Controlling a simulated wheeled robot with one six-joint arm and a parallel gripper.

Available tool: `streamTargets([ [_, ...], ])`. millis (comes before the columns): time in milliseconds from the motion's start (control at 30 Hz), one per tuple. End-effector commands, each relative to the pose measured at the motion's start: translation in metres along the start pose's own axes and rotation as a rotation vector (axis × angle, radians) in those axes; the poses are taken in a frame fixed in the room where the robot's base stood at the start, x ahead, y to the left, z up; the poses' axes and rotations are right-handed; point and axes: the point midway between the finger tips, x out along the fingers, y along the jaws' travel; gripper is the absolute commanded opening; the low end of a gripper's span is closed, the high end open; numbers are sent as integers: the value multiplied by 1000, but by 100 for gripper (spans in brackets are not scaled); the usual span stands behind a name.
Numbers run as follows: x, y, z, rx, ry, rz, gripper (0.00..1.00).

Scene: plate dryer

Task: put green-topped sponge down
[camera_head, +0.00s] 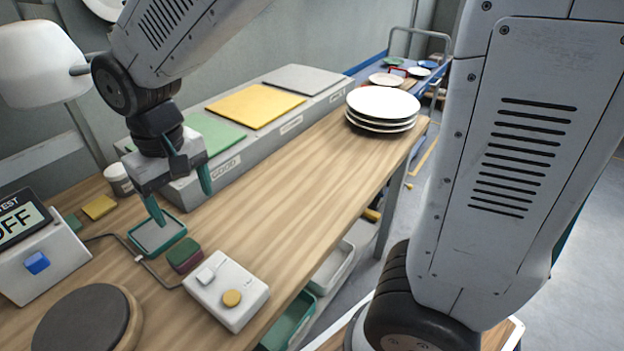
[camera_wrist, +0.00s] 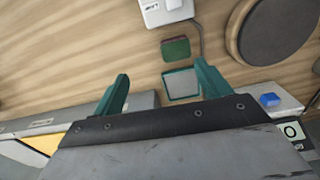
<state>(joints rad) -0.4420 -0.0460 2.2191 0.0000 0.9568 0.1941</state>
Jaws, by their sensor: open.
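The green-topped sponge (camera_head: 185,253) has dark red sides and lies on the wooden table, just beside a small teal-rimmed tray (camera_head: 182,228). In the wrist view the sponge (camera_wrist: 176,48) sits clear of both fingers, and the tray (camera_wrist: 182,84) is partly behind one finger. My gripper (camera_head: 180,198) is open, with teal fingers spread and nothing between them. It hangs over the table near the tray, away from the sponge.
A grey ledge with coloured mats (camera_head: 255,105) runs along the back. Plates (camera_head: 383,104) are stacked at the far end. The table's middle is clear.

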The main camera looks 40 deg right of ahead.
Motion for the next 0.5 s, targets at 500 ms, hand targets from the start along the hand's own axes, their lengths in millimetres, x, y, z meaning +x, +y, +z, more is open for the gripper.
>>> streamTargets([
  [500, -68, 119, 188, 223, 96, 15, 77],
])
